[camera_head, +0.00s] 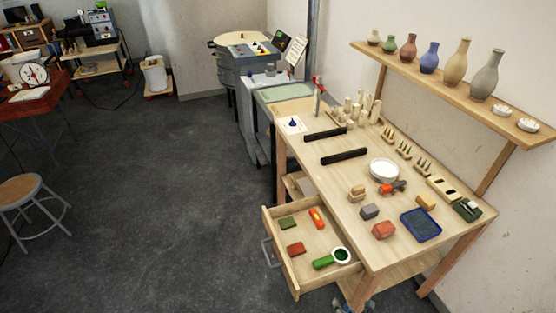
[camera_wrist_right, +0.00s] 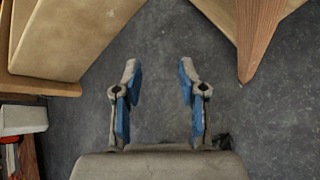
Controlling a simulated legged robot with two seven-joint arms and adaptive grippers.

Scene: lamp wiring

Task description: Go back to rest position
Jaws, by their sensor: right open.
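My right gripper (camera_wrist_right: 160,78) is open and empty in the right wrist view, its two blue-padded fingers apart over bare grey floor. In the head view only a small part of the right gripper (camera_head: 355,305) shows at the bottom edge, below the front of the wooden workbench (camera_head: 335,185). It is apart from the things on the bench. My left gripper is not in view.
An open drawer (camera_head: 272,235) sticks out of the bench, holding several tools. Pottery tools, clay blocks and a white bowl (camera_head: 384,170) lie on top. A stool (camera_head: 20,188) stands at the left. The dark floor (camera_head: 150,200) between is clear.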

